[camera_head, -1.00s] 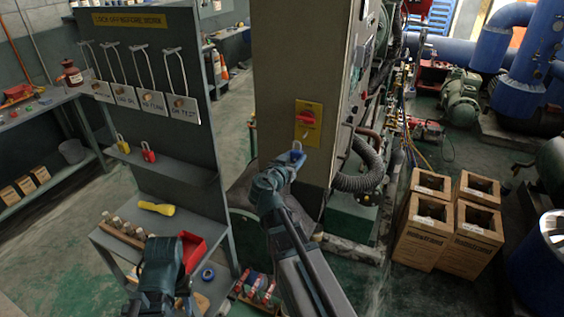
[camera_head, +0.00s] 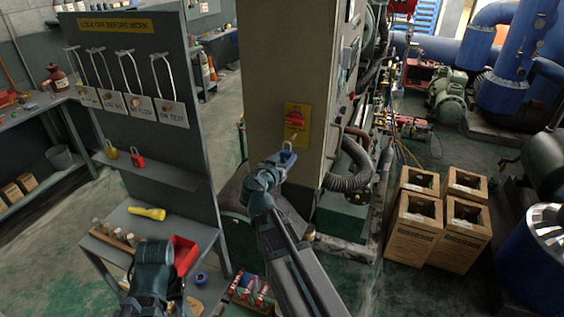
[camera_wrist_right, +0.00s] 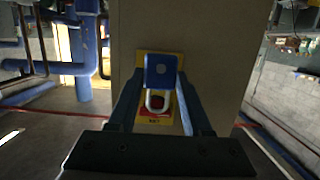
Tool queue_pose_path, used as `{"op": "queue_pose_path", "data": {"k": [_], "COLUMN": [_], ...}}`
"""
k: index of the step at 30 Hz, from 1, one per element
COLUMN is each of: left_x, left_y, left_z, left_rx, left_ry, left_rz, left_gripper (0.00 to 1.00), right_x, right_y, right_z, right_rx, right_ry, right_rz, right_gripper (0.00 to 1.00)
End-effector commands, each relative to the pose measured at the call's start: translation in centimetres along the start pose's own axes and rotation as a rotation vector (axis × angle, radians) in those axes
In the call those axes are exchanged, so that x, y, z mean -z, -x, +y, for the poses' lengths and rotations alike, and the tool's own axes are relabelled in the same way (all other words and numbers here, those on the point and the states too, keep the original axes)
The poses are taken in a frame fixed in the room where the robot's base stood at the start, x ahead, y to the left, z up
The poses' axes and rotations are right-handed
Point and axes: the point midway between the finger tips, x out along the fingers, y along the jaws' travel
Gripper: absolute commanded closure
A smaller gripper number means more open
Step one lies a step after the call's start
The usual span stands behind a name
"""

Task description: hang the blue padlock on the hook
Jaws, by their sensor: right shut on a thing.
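The blue padlock (camera_head: 287,154) is between the fingers of my right gripper (camera_head: 281,160), in front of the grey cabinet. In the right wrist view the padlock's blue body (camera_wrist_right: 160,70) is between the fingertips, and its pale shackle overlaps a yellow plate with a red switch (camera_wrist_right: 157,108). I cannot tell if the shackle touches the plate. Several long wire hooks (camera_head: 131,72) with white tags hang on the grey board at the left, apart from the padlock. My left gripper (camera_head: 152,303) is low in the head view, its fingers unclear.
A yellow padlock (camera_head: 111,153) and a red padlock (camera_head: 137,161) stand on the board's shelf (camera_head: 165,176). Below are a yellow flashlight (camera_head: 147,213) and a red bin (camera_head: 184,254). Cardboard boxes (camera_head: 430,235) stand right of the cabinet (camera_head: 268,80).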

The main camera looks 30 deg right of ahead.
Motion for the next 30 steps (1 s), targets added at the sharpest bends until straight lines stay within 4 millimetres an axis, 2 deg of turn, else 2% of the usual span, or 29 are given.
{"op": "queue_pose_path", "data": {"k": [30], "left_x": [0.0], "left_y": [0.0], "left_z": [0.0], "left_rx": [0.0], "left_ry": [0.0], "left_rz": [0.0], "left_gripper": [0.61], "right_x": [1.4], "right_y": [-6.7], "right_z": [-0.1], "right_rx": [0.0], "right_ry": [0.0], "right_rz": [0.0], "right_gripper": [0.95]}}
